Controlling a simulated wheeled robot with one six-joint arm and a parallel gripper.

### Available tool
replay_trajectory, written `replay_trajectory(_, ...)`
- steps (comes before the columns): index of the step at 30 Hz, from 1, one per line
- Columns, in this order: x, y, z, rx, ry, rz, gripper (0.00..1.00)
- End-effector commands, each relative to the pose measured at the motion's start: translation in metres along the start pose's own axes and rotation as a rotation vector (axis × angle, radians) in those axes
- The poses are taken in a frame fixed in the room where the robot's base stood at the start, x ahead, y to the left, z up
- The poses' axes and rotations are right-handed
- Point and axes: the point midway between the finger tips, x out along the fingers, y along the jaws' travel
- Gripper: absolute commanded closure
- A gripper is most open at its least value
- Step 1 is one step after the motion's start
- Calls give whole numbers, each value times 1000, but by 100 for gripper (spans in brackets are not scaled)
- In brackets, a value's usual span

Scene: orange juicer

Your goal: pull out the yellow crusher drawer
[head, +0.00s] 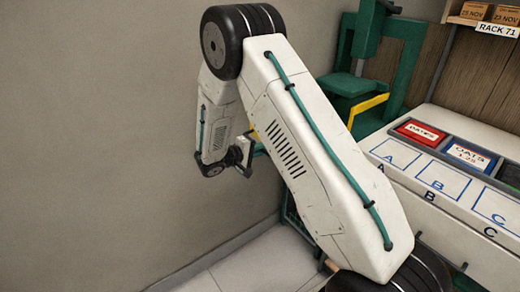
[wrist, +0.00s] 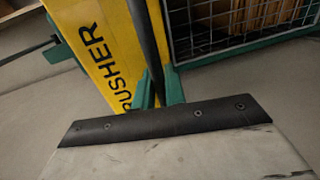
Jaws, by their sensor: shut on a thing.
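The yellow crusher drawer (wrist: 98,48) shows in the wrist view as a tall yellow front with black letters, of which "RUSHER" can be read. A dark bar handle (wrist: 146,40) runs down in front of it. My gripper (wrist: 158,88) has its green fingers shut on this bar, one on each side. In the head view my gripper is mostly hidden by my own arm. Only a small yellow patch (head: 253,135) shows beside it there, and I cannot tell how far out the drawer stands.
A wire-mesh compartment (wrist: 235,28) with a green frame is right of the drawer. A plain wall (head: 90,130) is at the left.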

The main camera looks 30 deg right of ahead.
Motion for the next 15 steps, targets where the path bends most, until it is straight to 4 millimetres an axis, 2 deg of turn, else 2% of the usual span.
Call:
replay_trajectory(5,-1,1,-1,1,4,1,100)
replay_trajectory(6,-1,1,-1,1,4,1,82)
replay_trajectory(7,-1,1,-1,1,4,0,74)
replay_trajectory(8,-1,1,-1,1,4,0,70)
replay_trajectory(15,-1,0,-1,0,2,0,70)
